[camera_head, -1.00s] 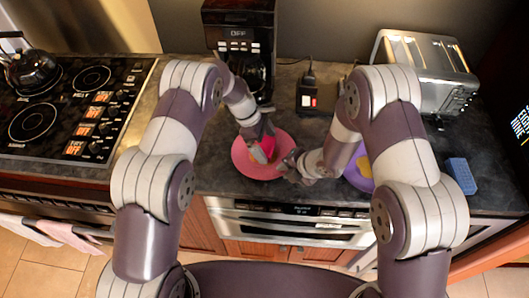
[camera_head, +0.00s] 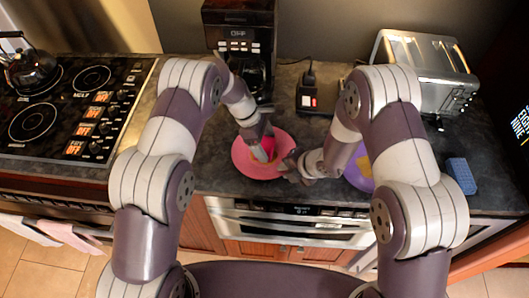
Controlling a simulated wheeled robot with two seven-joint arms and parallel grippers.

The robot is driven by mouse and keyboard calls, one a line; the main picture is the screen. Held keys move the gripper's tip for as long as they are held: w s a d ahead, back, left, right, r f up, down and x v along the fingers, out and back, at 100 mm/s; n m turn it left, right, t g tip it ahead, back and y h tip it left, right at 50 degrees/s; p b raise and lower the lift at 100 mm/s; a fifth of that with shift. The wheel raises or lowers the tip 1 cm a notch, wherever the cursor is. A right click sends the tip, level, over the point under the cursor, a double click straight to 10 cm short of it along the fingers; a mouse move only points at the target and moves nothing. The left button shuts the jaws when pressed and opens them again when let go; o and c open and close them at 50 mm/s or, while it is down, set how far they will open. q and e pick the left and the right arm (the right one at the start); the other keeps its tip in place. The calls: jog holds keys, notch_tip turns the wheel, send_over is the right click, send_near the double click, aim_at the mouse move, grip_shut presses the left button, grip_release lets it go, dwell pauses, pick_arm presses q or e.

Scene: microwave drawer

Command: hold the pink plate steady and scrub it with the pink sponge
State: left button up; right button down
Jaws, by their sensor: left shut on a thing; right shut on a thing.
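The pink plate (camera_head: 244,165) lies on the dark countertop, near its front edge. My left gripper (camera_head: 264,146) comes down over the plate from above and is shut on the pink sponge (camera_head: 268,148), which is partly hidden by the fingers. The sponge is at the plate's inner surface; exact contact is too small to tell. My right gripper (camera_head: 289,167) is shut on the right rim of the pink plate.
A purple plate (camera_head: 355,178) with a yellow patch lies partly behind my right arm. A blue sponge (camera_head: 460,176) is at the right. A coffee maker (camera_head: 238,35), a toaster (camera_head: 425,65) and a stove (camera_head: 70,110) with a kettle (camera_head: 30,70) surround the counter.

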pick_arm(q)
jog(key=shift+s+a+f, duration=0.1)
jog(key=shift+s, duration=0.7)
pick_arm(e)
jog(key=shift+s+f, duration=0.1)
pick_arm(q)
jog(key=shift+w, duration=0.75)
pick_arm(e)
jog(key=shift+s, duration=0.1)
pick_arm(q)
jog(key=shift+s, duration=0.85)
pick_arm(e)
jog(key=shift+d, duration=0.1)
pick_arm(q)
jog(key=shift+w, duration=0.9)
jog(key=shift+s, duration=0.85)
jog(key=shift+w, duration=0.85)
jog(key=shift+s, duration=0.85)
jog(key=shift+w+f, duration=0.1)
jog(key=shift+w, duration=0.75)
jog(key=shift+s, duration=0.85)
jog(key=shift+w, duration=0.85)
jog(key=shift+s+r, duration=0.25)
jog(key=shift+s, duration=0.6)
jog(key=shift+w+f, duration=0.15)
jog(key=shift+w, duration=0.75)
